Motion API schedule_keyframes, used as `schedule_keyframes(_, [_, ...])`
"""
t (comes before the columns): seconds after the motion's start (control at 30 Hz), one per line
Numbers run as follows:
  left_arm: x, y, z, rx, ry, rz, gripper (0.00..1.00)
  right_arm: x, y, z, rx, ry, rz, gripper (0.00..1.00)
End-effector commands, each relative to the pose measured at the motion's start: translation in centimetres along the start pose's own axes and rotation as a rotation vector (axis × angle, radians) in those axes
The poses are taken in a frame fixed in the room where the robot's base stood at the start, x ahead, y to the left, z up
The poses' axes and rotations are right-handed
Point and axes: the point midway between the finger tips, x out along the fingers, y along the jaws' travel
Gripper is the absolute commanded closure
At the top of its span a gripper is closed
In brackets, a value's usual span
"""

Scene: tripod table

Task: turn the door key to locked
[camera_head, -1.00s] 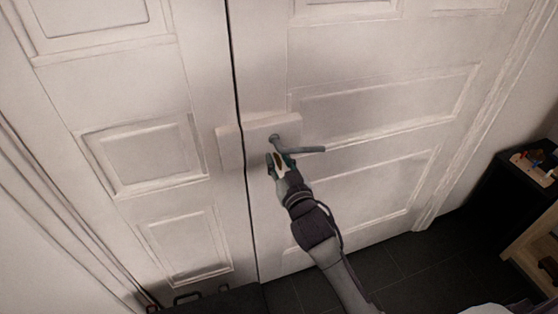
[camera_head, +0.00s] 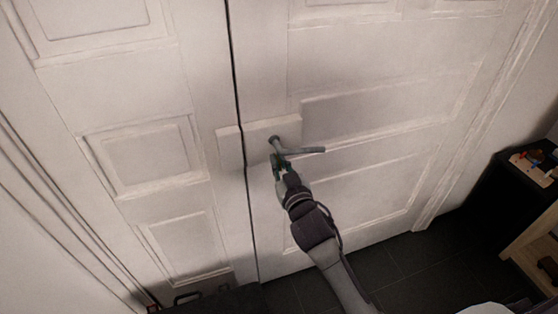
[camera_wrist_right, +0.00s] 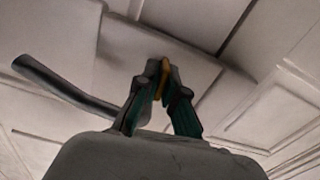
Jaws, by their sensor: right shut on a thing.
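The white double door (camera_head: 330,120) has a pale lock plate (camera_head: 231,148) across its middle seam, with a grey lever handle (camera_head: 308,150) pointing right. The handle also shows at the left in the right wrist view (camera_wrist_right: 55,84). My right gripper (camera_head: 276,163) is just below the handle, in front of the plate. In the right wrist view, its fingertips (camera_wrist_right: 164,72) are shut on a thin brass-yellow key (camera_wrist_right: 164,84), seen edge-on between them. The fingers hide most of the key and the keyhole, so I cannot tell its turn angle. My left gripper is out of view.
A dark cabinet (camera_head: 510,195) with a small tray of items (camera_head: 540,165) on top stands at the right. A dark object with handles (camera_head: 205,300) is on the floor at bottom left. The dark tiled floor (camera_head: 400,260) in front of the door is clear.

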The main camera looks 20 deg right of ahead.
Motion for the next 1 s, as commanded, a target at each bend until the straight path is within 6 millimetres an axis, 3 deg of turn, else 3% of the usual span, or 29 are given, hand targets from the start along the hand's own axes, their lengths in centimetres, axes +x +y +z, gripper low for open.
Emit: schedule_keyframes(1.0, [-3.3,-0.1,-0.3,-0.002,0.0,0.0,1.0,0.0,-0.5,0.1,-0.933,0.001,-0.001,1.0])
